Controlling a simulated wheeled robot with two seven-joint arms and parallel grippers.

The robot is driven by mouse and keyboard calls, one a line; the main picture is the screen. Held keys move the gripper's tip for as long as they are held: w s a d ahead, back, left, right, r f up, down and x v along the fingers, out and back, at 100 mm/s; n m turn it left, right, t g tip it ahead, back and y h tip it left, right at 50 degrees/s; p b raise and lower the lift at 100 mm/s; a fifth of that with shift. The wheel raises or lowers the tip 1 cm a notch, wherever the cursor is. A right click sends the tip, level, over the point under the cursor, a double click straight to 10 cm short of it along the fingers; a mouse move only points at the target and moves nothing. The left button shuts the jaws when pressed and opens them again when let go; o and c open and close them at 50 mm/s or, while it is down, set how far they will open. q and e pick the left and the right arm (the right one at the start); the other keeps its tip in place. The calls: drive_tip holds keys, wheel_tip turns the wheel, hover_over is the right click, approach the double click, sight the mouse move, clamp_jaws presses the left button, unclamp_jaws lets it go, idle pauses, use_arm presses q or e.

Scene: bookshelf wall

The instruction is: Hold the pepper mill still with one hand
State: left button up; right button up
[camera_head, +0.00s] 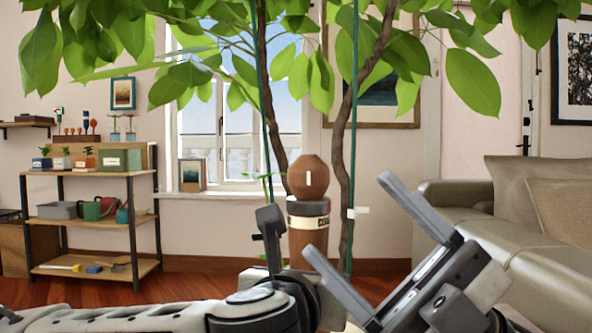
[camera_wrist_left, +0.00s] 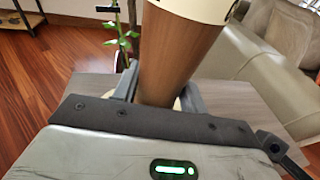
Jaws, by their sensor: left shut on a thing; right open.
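The pepper mill (camera_head: 308,232) stands upright near the middle of the head view. It has a round brown wooden knob, a dark collar, a cream band with dark lettering and a brown wooden body. Its lower part is hidden behind my grippers. In the left wrist view the mill's wooden body (camera_wrist_left: 172,50) rises between the fingers of my left gripper (camera_wrist_left: 160,92), which is shut on it low down. My right gripper (camera_head: 347,214) is open and empty, to the right of the mill, its two fingers pointing up and left towards it.
In the left wrist view a grey-brown tabletop (camera_wrist_left: 235,98) is under the mill. A leafy tree (camera_head: 345,180) rises behind it. A sofa (camera_head: 520,235) is at right, and a loaded shelf (camera_head: 92,222) is at left. Wooden floor shows between.

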sight(295, 172)
drive_tip(key=w+d+r+n+h, duration=0.3)
drive_tip(key=w+r+n+h, duration=0.45)
drive_tip(key=n, duration=1.25)
drive_tip(key=shift+w+d+f+m+t+h, duration=0.6)
drive_tip(key=shift+w+f+t+h, duration=0.35)
drive_tip(key=shift+f+h, duration=0.5)
drive_tip(key=x, duration=1.1)
drive_tip(key=shift+w+a, duration=0.15)
drive_tip(key=shift+a, duration=0.2)
drive_tip(key=c, duration=1)
